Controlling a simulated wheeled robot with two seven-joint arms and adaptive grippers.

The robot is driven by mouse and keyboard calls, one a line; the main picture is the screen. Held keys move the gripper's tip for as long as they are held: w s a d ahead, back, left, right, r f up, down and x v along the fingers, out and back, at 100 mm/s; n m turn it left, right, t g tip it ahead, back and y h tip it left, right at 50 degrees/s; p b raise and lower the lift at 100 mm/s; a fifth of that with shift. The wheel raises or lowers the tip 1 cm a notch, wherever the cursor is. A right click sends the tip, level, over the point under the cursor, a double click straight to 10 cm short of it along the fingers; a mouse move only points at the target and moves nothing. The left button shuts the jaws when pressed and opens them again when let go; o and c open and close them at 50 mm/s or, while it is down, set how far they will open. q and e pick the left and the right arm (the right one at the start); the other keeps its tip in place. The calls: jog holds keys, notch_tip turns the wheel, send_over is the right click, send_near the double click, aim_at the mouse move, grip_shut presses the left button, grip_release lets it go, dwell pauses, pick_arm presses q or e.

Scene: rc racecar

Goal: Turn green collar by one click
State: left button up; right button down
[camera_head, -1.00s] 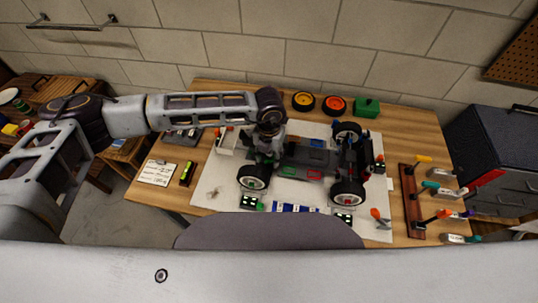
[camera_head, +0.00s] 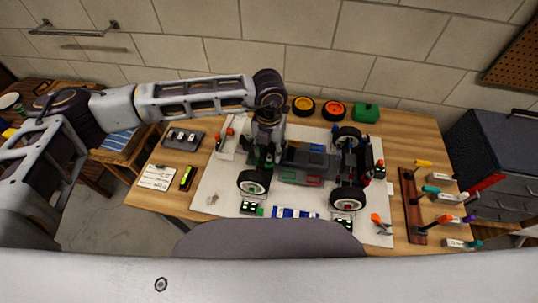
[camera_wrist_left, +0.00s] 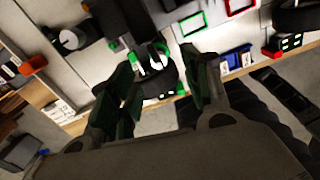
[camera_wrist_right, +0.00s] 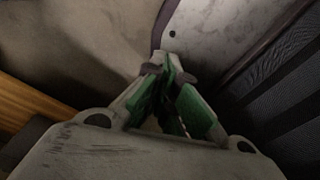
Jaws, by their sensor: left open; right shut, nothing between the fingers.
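The model car (camera_head: 305,165) stands on a white mat, its wheels toward the viewer at front left and front right. My left gripper (camera_head: 262,158) is at the car's left end, beside the front-left wheel (camera_head: 253,182). In the left wrist view its green-padded fingers (camera_wrist_left: 163,85) are open and spread around a dark part of the car. A green curved piece (camera_wrist_left: 161,47), likely the green collar, shows just beyond the fingertips, next to white parts; I cannot tell whether a finger touches it. My right gripper (camera_wrist_right: 168,72) is shut and empty, away from the car.
A rack with coloured-handled tools (camera_head: 411,205) stands at the right. A grey tray (camera_head: 184,138) and a white note card (camera_head: 157,177) are at the left.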

pick_arm(q)
jog(key=shift+r, duration=2.7)
